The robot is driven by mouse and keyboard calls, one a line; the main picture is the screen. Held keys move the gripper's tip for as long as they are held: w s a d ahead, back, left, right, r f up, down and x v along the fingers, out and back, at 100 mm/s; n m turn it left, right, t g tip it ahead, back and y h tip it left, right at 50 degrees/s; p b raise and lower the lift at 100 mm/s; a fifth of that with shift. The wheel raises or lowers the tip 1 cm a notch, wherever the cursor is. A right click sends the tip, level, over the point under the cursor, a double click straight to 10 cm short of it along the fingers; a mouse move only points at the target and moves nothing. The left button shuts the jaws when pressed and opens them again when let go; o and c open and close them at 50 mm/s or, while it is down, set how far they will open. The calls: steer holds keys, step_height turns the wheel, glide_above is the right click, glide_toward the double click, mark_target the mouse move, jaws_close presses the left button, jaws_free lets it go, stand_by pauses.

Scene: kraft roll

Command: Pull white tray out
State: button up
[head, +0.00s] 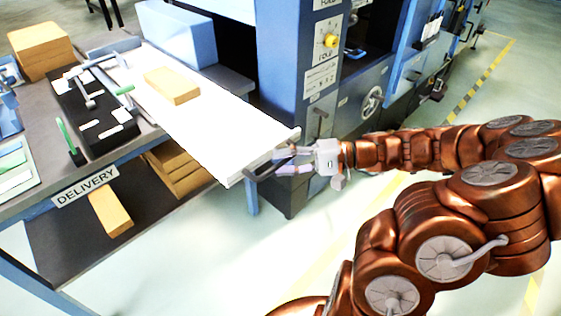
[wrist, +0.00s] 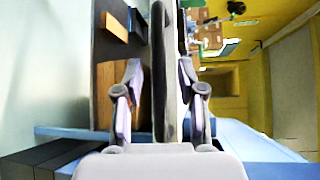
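The white tray (head: 205,120) slopes from the blue machine toward the front, with a cardboard-coloured block (head: 172,85) on its upper part. A dark handle (head: 262,173) shows at the tray's front end. My gripper (head: 281,161) is at that front end, reaching in from the right. In the wrist view my gripper (wrist: 160,85) has its fingers spread, one on each side of a long dark grey bar (wrist: 165,60), seemingly the handle. A gap shows between the left finger and the bar. Whether the right finger touches it, I cannot tell.
The grey delivery table (head: 125,150) stands left of the tray, with a black fixture (head: 90,105) and a large brown stack (head: 40,48) on it. Brown blocks (head: 180,168) lie on the shelf below. The blue machine (head: 285,70) stands behind. Floor in front is clear.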

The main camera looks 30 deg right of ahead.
steer(key=v, duration=1.1)
steer(key=shift+a, duration=0.1)
steer(key=s+a+n+g+h, duration=0.25)
steer(key=a+g, duration=0.25)
steer(key=a, duration=0.4)
steer(key=s+a+n+g+h, duration=0.2)
steer(key=s+a+g, duration=0.15)
steer(key=a, duration=0.45)
steer(key=s+f+n+g+h, duration=0.2)
steer(key=s+f+h, duration=0.2)
steer(key=s+h, duration=0.65)
step_height(320, 180, up, 21)
steer(key=s+t+p, duration=0.1)
steer(key=p, duration=1.9)
steer(key=shift+s+d+r, duration=0.15)
steer(key=shift+d, duration=0.35)
steer(key=shift+d+t, duration=0.1)
steer(key=shift+t, duration=0.15)
